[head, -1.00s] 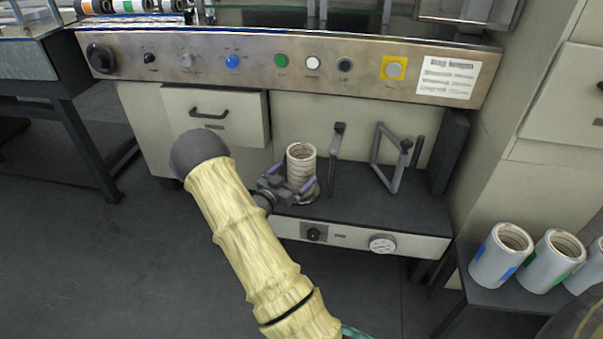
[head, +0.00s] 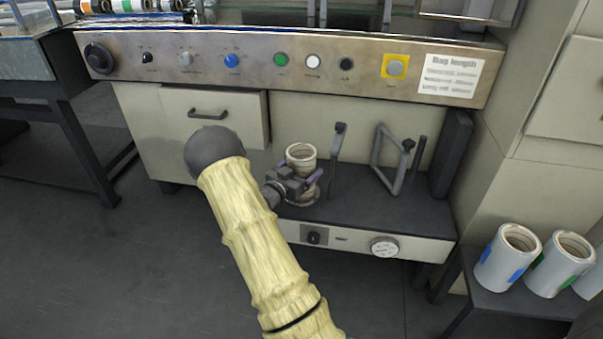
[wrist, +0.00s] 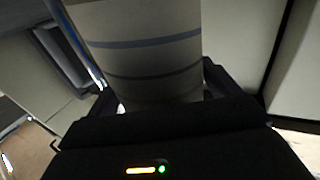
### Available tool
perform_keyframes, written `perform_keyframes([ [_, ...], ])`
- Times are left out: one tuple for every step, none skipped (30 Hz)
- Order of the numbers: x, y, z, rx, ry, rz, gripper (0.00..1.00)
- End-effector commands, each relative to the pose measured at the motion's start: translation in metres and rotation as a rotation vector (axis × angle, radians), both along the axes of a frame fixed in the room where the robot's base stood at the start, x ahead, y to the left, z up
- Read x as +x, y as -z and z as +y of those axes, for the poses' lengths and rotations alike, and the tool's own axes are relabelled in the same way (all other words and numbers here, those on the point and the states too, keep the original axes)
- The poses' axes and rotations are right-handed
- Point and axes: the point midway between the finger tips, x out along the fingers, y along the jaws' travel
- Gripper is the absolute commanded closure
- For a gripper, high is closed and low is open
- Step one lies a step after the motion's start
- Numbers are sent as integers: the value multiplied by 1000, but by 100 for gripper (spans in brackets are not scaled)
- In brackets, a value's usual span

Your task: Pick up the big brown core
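A pale, cream-to-tan cylinder (head: 301,154) with dark rings stands upright on the dark lower shelf of the machine. It looks like a stack of cores; which part is the big brown core I cannot tell. My gripper (head: 300,185) is at its front, around its middle, and hides part of it. In the wrist view the banded cylinder (wrist: 150,50) stands between the two dark fingers (wrist: 163,100), close to both. The fingers look spread, and I see no clear grip on it. The cylinder's lower end is hidden in the wrist view.
A grey post (head: 334,160) and an angled bracket (head: 390,165) stand right of the cylinder on the shelf (head: 370,215). The control panel (head: 290,72) overhangs above. White rolls with coloured patches (head: 506,258) stand on a low table at right.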

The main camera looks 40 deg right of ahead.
Motion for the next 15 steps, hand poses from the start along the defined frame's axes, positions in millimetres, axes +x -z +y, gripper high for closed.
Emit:
perform_keyframes([
  [0, 0, 0, 0, 0, 0, 24],
  [0, 0, 0, 0, 0, 0, 29],
  [0, 0, 0, 0, 0, 0, 37],
  [0, 0, 0, 0, 0, 0, 43],
  [0, 0, 0, 0, 0, 0, 48],
  [0, 0, 0, -1, 0, 0, 48],
  [0, 0, 0, -1, 0, 0, 48],
  [0, 0, 0, -1, 0, 0, 48],
  [0, 0, 0, -1, 0, 0, 48],
  [0, 0, 0, -1, 0, -1, 48],
  [0, -1, 0, -1, 0, 0, 48],
  [0, -1, 0, -1, 0, -1, 48],
  [0, -3, 0, -1, 0, -1, 48],
  [0, -4, 0, -1, 0, -1, 48],
  [0, -7, 0, -2, 0, -1, 48],
])
